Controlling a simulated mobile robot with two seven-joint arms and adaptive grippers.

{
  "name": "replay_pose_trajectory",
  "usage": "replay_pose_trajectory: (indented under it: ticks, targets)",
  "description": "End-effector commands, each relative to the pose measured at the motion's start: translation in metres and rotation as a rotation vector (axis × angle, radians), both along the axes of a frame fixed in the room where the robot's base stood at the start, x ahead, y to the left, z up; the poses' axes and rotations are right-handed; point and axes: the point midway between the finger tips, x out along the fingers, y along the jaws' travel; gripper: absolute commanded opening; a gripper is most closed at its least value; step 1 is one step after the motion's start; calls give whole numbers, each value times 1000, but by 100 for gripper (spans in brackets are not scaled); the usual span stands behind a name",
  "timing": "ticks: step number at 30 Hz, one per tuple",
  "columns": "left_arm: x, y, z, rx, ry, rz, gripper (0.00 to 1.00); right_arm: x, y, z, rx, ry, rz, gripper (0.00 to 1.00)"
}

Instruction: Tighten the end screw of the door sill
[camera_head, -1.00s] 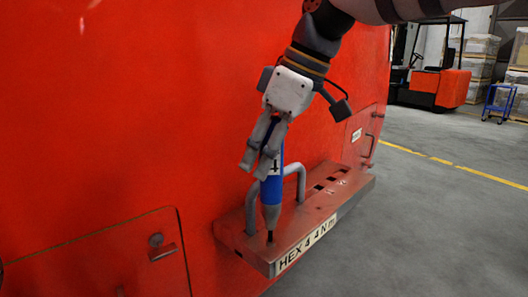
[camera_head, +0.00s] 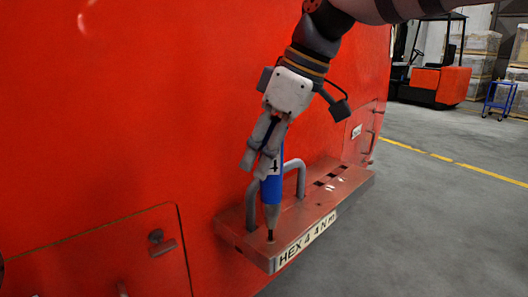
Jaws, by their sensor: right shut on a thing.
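My right gripper (camera_head: 264,160) is shut on a blue screwdriver (camera_head: 271,190) with a grey nose, held upright. The driver's dark tip points down at the near end of the red door sill (camera_head: 310,205), where the end screw (camera_head: 270,239) is. The tip appears to touch the screw, which it mostly hides. A label on the sill's front edge reads "HEX 4 4 N m" (camera_head: 306,240). My left gripper is not in view.
A grey U-shaped handle (camera_head: 292,165) stands on the sill close behind the driver. The red nosecone wall (camera_head: 130,120) rises behind it, with a latched panel (camera_head: 100,262) at lower left. Grey floor is free at right; a forklift (camera_head: 432,75) and a blue cart (camera_head: 499,98) stand far back.

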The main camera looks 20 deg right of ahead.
Motion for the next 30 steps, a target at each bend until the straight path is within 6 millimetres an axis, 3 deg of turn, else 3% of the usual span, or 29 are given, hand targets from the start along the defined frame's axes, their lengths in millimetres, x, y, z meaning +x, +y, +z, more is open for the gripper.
replay_pose_trajectory:
  ticks: [30]
  targets:
    - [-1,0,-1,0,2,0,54,0,0,-7,-2,6,1,0]
